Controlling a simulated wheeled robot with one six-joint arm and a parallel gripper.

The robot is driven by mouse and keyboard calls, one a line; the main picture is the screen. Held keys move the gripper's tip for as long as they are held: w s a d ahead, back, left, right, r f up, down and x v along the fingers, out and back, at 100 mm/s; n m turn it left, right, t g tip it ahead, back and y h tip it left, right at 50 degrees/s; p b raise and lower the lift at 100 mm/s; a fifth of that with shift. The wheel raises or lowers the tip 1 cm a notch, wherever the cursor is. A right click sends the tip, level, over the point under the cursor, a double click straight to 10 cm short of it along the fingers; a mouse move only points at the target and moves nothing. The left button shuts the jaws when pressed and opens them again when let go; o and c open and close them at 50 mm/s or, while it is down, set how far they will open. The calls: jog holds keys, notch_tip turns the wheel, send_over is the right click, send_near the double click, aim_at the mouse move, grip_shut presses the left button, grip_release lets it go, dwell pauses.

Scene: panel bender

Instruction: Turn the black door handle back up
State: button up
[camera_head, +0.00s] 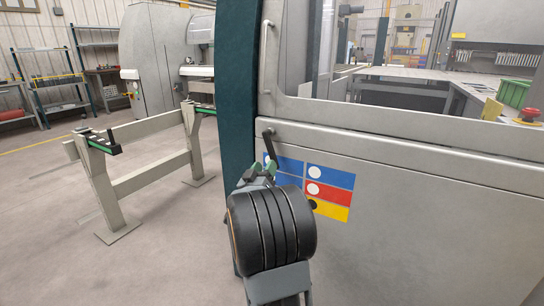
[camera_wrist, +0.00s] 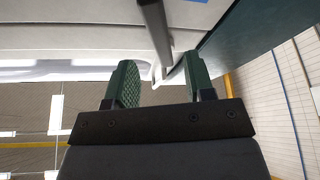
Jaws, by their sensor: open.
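The black door handle (camera_head: 270,146) is on the grey machine door, just below the window frame at its left edge. It hangs down from its pivot, slightly tilted, and its lower end meets my gripper (camera_head: 262,170). In the wrist view the handle (camera_wrist: 157,32) comes in from the top, and its end reaches the gap between the two green fingers of my gripper (camera_wrist: 160,80). The fingers are apart, with visible room on both sides of the handle. I cannot tell whether either finger touches it. My wrist hides part of the door below.
A grey vertical grab bar (camera_head: 265,58) stands above the handle. A dark green column (camera_head: 236,110) is close on the left. Blue, red and yellow labels (camera_head: 330,183) are on the door panel. A beige support frame (camera_head: 150,170) stands on the floor to the left.

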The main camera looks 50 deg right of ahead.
aim_at(271, 155)
jog(key=shift+b+x, duration=0.35)
jog(key=shift+x, duration=3.2)
jog(key=shift+c, duration=0.2)
grip_shut()
